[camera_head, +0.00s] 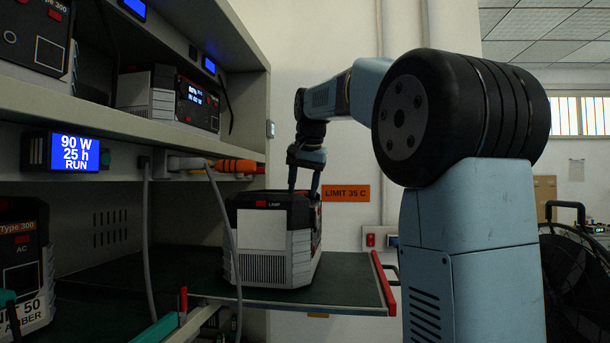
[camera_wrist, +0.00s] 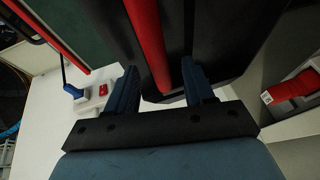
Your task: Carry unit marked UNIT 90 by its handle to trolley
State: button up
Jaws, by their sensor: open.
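A black and light grey power unit (camera_head: 272,238) stands upright on a dark green pulled-out shelf (camera_head: 345,277). Its front has a vented panel and a red mark; I cannot read a unit number on it. My gripper (camera_head: 305,187) points down at the unit's top from above. In the wrist view the red handle bar (camera_wrist: 148,45) of the unit runs between the two open fingers of my gripper (camera_wrist: 160,90). The jaws stand apart on either side of the bar. The trolley is not clearly in view.
The rack's upper shelf (camera_head: 120,120) holds other units (camera_head: 165,97). A display (camera_head: 76,152) reads 90 W, 25 h, RUN. Grey cables (camera_head: 222,210) hang in front of the shelf, one close to the unit. A black fan (camera_head: 575,280) stands at the right.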

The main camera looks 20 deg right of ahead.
jog(key=shift+w+f, duration=0.1)
jog(key=shift+f, duration=0.2)
grip_shut()
jog(key=c, duration=0.6)
grip_release()
jog(key=shift+r, duration=0.1)
jog(key=c, duration=0.3)
